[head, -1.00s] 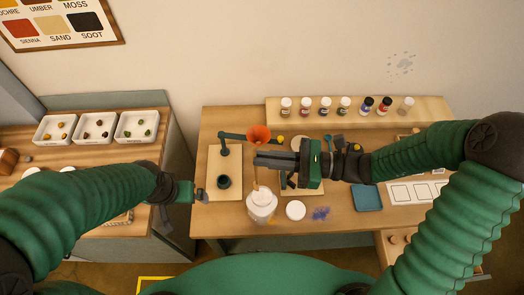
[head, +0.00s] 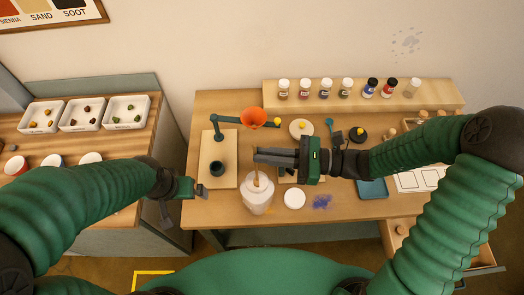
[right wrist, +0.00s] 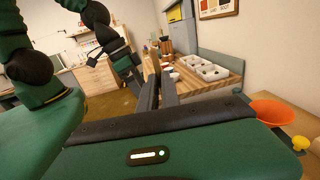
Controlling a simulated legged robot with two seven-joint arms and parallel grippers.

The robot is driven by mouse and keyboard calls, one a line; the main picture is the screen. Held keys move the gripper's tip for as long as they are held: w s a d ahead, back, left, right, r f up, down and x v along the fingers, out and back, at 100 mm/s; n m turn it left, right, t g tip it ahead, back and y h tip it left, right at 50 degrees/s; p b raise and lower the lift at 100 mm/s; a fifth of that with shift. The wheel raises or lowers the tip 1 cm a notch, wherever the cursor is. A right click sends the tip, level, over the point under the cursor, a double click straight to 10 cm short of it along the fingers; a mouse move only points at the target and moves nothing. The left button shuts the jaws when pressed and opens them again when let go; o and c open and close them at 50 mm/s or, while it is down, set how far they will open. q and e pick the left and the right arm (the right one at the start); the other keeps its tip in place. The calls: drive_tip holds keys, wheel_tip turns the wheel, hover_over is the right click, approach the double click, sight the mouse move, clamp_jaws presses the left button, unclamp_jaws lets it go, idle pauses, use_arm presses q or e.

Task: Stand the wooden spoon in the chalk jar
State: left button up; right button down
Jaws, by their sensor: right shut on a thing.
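The white chalk jar (head: 257,198) stands at the table's front edge, left of centre in the head view. My right gripper (head: 257,157) is above its mouth, shut on the wooden spoon (head: 257,179). The spoon hangs roughly upright, its lower part at or inside the jar's mouth; whether it touches the bottom is hidden.
A round white lid (head: 294,198) and a blue powder patch (head: 321,201) lie right of the jar. An orange funnel (head: 252,118) on an arm stands behind, with a dark cup (head: 217,168) on a board to the left. Several small bottles line a back shelf (head: 440,98).

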wheel_tip(320, 180, down, 7)
drive_tip(key=b, duration=0.3)
drive_tip(key=shift+d+r+b, duration=0.15)
drive_tip(key=shift+d+b, duration=0.15)
drive_tip(key=shift+b, duration=0.05)
drive_tip(key=c, duration=1.6)
unclamp_jaws()
drive_tip(key=shift+a, duration=0.2)
use_arm(q)
drive_tip(key=x, duration=0.2)
drive_tip(key=s+x, duration=0.1)
drive_tip(key=x, duration=0.1)
drive_tip(key=shift+f, duration=0.1)
use_arm(e)
drive_tip(key=shift+o, duration=0.5)
drive_tip(key=shift+a, duration=0.2)
use_arm(q)
drive_tip(key=shift+d, duration=0.1)
use_arm(e)
drive_tip(key=shift+d, duration=0.15)
use_arm(q)
drive_tip(key=shift+d+f+b, duration=0.1)
drive_tip(key=shift+f+b, duration=0.85)
drive_tip(key=shift+b, duration=0.05)
use_arm(e)
drive_tip(key=s+d, duration=0.2)
drive_tip(key=d, duration=1.4)
drive_tip(key=shift+s+d, duration=0.25)
drive_tip(key=shift+s, duration=0.05)
